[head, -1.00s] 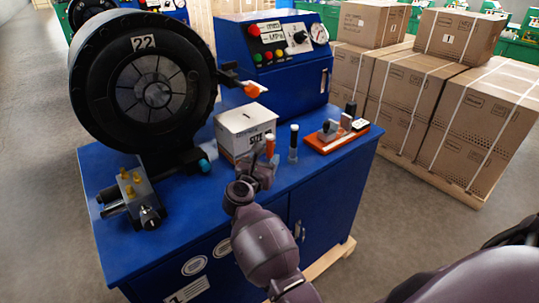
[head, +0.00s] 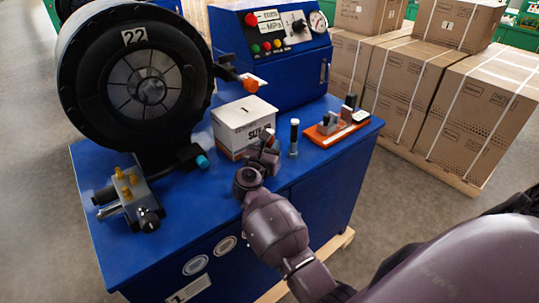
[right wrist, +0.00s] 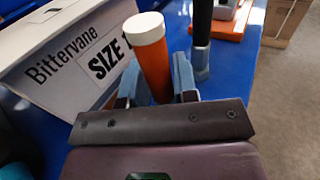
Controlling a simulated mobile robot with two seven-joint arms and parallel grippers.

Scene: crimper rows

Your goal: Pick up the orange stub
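The orange stub (right wrist: 152,55) is a short cylinder with a white top end. In the right wrist view it stands between the two fingers of my right gripper (right wrist: 160,82), with a finger against each side. Its lower end is hidden behind the gripper. My left gripper is not in view.
The white carton (head: 243,124) is close left of the gripper. An orange tray (head: 338,131) with small blocks lies further right on the blue cabinet (head: 180,215). A large black drum (head: 100,90) stands at left.

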